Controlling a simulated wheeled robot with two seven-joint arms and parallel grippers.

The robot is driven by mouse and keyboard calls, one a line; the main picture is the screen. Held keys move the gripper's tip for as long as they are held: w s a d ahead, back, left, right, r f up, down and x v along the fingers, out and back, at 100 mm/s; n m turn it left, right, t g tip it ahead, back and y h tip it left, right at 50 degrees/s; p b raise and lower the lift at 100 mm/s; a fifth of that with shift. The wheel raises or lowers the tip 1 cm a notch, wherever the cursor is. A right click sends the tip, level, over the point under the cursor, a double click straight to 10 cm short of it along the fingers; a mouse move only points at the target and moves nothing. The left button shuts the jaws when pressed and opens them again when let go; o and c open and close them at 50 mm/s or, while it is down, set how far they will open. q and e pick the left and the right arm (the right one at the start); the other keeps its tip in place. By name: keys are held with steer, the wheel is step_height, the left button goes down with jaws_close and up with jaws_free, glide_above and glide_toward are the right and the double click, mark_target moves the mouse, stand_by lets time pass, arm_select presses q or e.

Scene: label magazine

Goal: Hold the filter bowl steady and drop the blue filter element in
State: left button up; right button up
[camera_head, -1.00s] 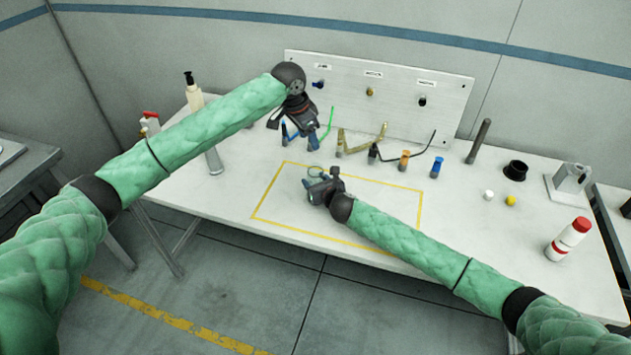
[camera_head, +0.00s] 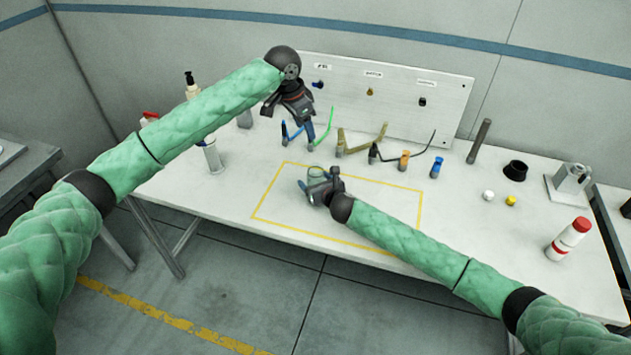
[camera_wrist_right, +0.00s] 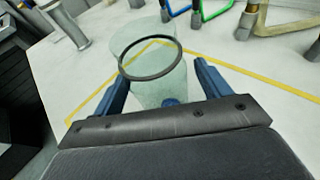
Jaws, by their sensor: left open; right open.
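The clear greenish filter bowl (camera_head: 317,172) stands inside the yellow outline on the table. Its dark ring rim (camera_wrist_right: 152,77) shows in the right wrist view. My right gripper (camera_head: 316,187) is open at the bowl; its blue fingers (camera_wrist_right: 162,82) lie on either side of it. I cannot tell whether they touch it. My left gripper (camera_head: 309,126) is open, above the back of the table by the blue and green angled pieces. A small blue cylinder (camera_head: 435,170) stands to the right; I cannot tell whether it is the filter element.
A labelled panel (camera_head: 390,95) stands behind. Blue, green and tan (camera_head: 362,140) angled pieces stand before it. An orange cylinder (camera_head: 404,160), dark rod (camera_head: 479,140), black cup (camera_head: 515,170), metal stand (camera_head: 568,184) and red-capped bottle (camera_head: 567,240) are right.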

steer(key=shift+s, duration=0.1)
steer(key=v, duration=1.1)
steer(key=shift+s+d, duration=0.2)
steer(key=shift+s, duration=0.1)
steer(key=shift+r, duration=0.15)
